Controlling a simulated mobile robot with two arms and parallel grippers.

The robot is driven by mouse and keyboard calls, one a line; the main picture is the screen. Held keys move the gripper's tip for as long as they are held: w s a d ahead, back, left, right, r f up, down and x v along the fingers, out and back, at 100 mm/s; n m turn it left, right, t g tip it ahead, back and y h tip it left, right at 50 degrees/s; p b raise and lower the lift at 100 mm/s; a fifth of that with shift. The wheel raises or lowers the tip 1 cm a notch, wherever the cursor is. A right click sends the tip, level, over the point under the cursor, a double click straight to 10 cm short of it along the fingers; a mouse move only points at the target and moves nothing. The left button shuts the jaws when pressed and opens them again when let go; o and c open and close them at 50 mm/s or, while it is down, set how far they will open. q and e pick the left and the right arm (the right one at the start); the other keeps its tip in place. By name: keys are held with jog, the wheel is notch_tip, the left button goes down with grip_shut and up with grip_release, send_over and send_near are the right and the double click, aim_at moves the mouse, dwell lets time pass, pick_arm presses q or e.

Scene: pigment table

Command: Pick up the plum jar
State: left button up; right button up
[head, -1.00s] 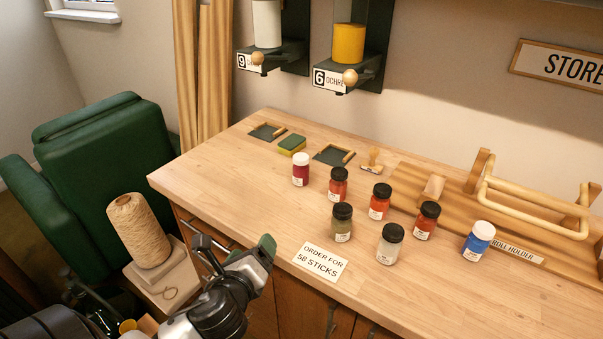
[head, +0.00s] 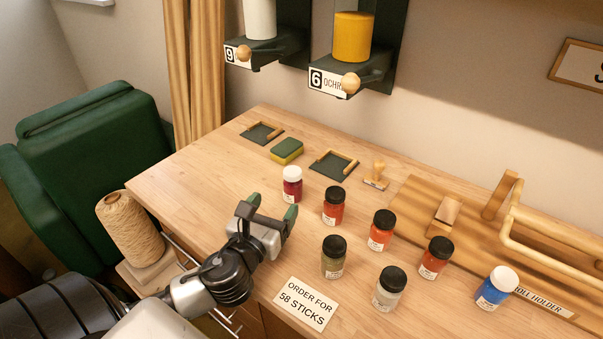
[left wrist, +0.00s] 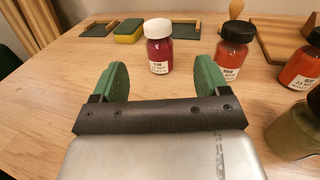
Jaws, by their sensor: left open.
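The plum jar (head: 292,185) is a small jar of dark purple-red pigment with a white lid and a white label. It stands upright on the table at the left end of the group of jars. It also shows in the left wrist view (left wrist: 158,48), ahead of the fingers and roughly between them. My left gripper (head: 272,207) is open and empty, with green finger pads, just in front of the plum jar and apart from it. In the left wrist view the gripper (left wrist: 160,82) points at the jar. My right gripper is in neither view.
A red jar with a black lid (head: 333,206) stands close right of the plum jar. An olive jar (head: 334,257) and several others stand farther right. A sponge (head: 286,151) and small trays lie behind. An order card (head: 305,303) lies at the front edge. The table's left part is clear.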

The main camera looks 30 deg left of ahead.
aim_at(289, 181)
pick_arm(q)
jog(key=w, duration=0.2)
jog(key=shift+w+a+r, duration=0.1)
jog(key=shift+w+a, duration=0.15)
jog(key=shift+w, duration=0.15)
jog(key=shift+w+a+r+p, duration=0.15)
jog(key=shift+w+p, duration=0.2)
jog(key=shift+w, duration=0.8)
jog(key=shift+w+a, duration=0.15)
jog(key=shift+w, duration=0.2)
jog(key=w, duration=0.2)
jog(key=w+a+p, duration=0.1)
jog(key=w, duration=0.1)
jog(key=shift+w, duration=0.15)
jog(key=shift+w+f, duration=0.25)
jog(key=c, duration=0.8)
jog(key=shift+c, duration=1)
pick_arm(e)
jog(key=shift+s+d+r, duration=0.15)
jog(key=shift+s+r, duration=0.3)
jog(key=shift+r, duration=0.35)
